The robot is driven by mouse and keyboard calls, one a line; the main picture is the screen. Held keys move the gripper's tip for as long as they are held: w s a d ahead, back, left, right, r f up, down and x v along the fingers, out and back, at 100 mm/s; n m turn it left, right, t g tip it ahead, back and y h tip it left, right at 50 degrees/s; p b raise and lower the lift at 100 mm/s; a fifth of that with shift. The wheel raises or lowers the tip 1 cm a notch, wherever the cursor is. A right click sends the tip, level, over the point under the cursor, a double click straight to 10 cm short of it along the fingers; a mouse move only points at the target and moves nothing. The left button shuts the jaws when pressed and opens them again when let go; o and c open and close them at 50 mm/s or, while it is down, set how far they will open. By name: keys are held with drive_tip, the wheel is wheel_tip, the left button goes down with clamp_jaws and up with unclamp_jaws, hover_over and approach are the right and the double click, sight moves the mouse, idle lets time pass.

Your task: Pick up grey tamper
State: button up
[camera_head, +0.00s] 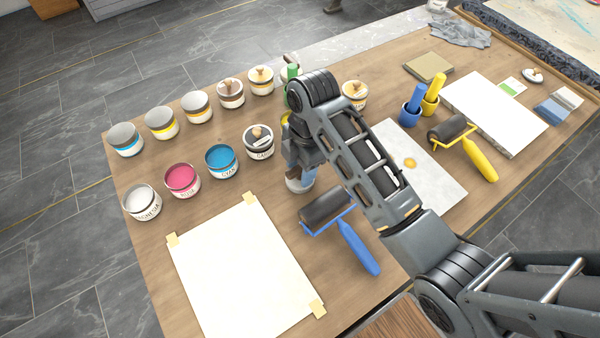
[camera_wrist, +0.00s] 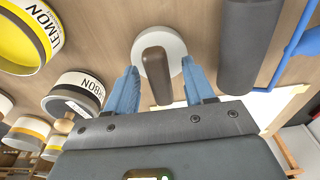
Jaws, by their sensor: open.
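The grey tamper has a pale round base and a dark brown handle. In the wrist view the handle (camera_wrist: 155,76) stands between my fingers, with the base (camera_wrist: 176,46) beyond it. In the head view only part of the tamper's base (camera_head: 299,185) shows below my gripper, which hides much of the rest. My gripper (camera_wrist: 159,66) is open, with one blue finger on each side of the handle. A gap shows on both sides, so I see no grip on it. In the head view my gripper (camera_head: 300,165) points down over the tamper.
A blue-handled roller (camera_head: 357,248) lies close by on the right. The carbon ink can (camera_head: 259,143) stands close on the left, amid rows of cans. A taped paper sheet (camera_head: 240,270) lies in front.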

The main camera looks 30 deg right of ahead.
drive_tip(key=shift+f, duration=0.2)
clamp_jaws()
idle(0.4)
